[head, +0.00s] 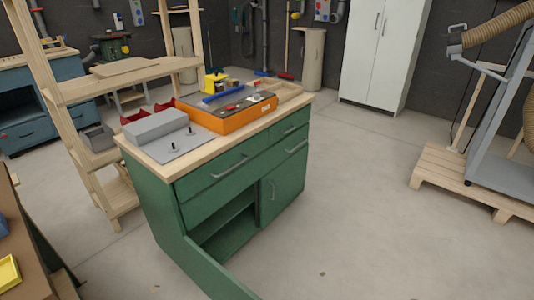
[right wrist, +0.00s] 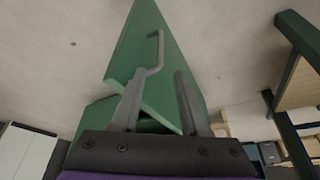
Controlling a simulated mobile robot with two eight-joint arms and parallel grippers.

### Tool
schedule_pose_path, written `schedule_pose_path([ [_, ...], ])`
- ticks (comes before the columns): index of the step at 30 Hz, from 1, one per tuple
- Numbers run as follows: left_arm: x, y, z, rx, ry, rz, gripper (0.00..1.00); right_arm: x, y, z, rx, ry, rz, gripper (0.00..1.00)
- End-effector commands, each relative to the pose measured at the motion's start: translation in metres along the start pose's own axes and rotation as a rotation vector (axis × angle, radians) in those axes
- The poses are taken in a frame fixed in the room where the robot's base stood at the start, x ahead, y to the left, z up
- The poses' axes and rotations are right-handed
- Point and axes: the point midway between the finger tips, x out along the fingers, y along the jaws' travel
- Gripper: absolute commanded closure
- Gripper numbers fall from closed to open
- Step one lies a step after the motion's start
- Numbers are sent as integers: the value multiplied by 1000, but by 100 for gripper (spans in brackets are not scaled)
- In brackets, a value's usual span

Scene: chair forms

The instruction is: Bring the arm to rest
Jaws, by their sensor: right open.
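My right gripper (right wrist: 160,88) shows in the right wrist view, with its two dark fingers spread apart and nothing between them that I can see held. Beyond the fingers is a green cabinet door (right wrist: 185,65) with a grey bar handle (right wrist: 158,50). The handle appears close to the left finger's tip; I cannot tell whether they touch. In the head view the green cabinet (head: 160,210) stands with its lower left door (head: 215,272) swung open and its right door (head: 282,188) shut. Neither arm shows in the head view.
The cabinet's wooden top carries an orange case (head: 235,117), a grey block (head: 155,125) and small tools. A wooden shelf rack (head: 85,150) stands at left, a pallet (head: 450,180) at right and a white locker (head: 383,50) behind. The floor (head: 375,215) at right is clear.

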Motion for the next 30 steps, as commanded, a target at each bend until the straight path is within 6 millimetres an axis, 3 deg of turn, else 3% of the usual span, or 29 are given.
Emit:
schedule_pose_path([
  [5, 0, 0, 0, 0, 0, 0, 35, -27, 21, -2, 23, -3, 11, 55],
  [13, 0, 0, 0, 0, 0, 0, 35, -125, 88, 15, 111, -11, 48, 55],
  [21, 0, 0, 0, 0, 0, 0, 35, -210, 132, 69, 200, -14, 86, 55],
  [30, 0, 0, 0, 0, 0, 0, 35, -258, 149, 128, 272, -13, 116, 55],
])
